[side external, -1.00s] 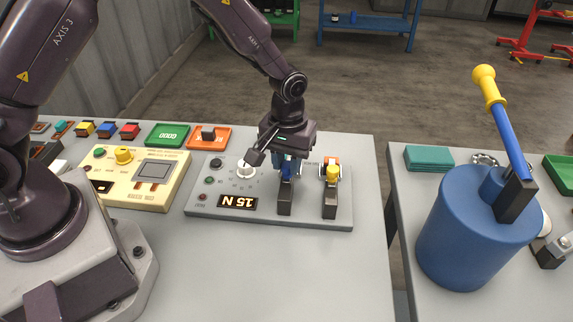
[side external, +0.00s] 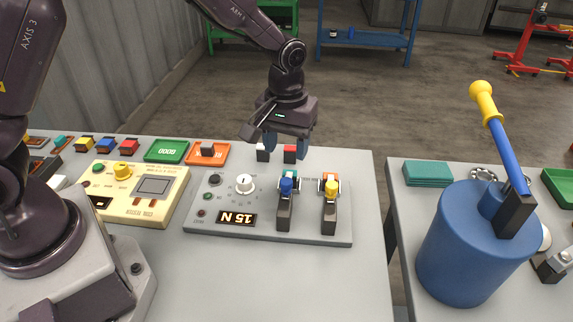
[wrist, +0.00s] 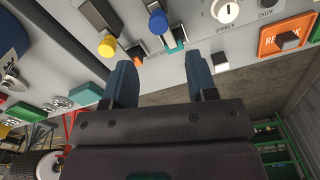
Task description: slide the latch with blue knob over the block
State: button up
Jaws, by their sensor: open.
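The latch with the blue knob (side external: 286,186) is on the right part of the grey panel, with a dark handle bar towards the front. In the wrist view the blue knob (wrist: 157,22) is at the top, with a teal piece (wrist: 175,45) beside it. My gripper (side external: 285,147) is open and empty, above and behind this latch and apart from it. In the wrist view its fingers (wrist: 163,80) are spread with nothing between them. I cannot tell whether the latch covers its block.
A latch with a yellow knob (side external: 331,188) stands just to the right. A white dial (side external: 244,184) is to the left. The table in front is clear.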

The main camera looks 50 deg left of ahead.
notch_tip(320, 180, up, 5)
jog(key=shift+r, duration=0.15)
dwell(0.3)
jog(key=s+a+r+m+t, duration=0.2)
jog(key=s+r, duration=0.4)
jog(key=s, duration=0.4)
jog(key=s+a+r+m+t, duration=0.3)
jog(key=s+r, duration=0.4)
jog(key=s, duration=0.4)
jog(key=shift+s+a+m+t, duration=0.15)
jog(key=shift+a+m+t, duration=0.2)
jog(key=shift+m, duration=0.15)
jog(key=shift+r, duration=0.1)
dwell(1.0)
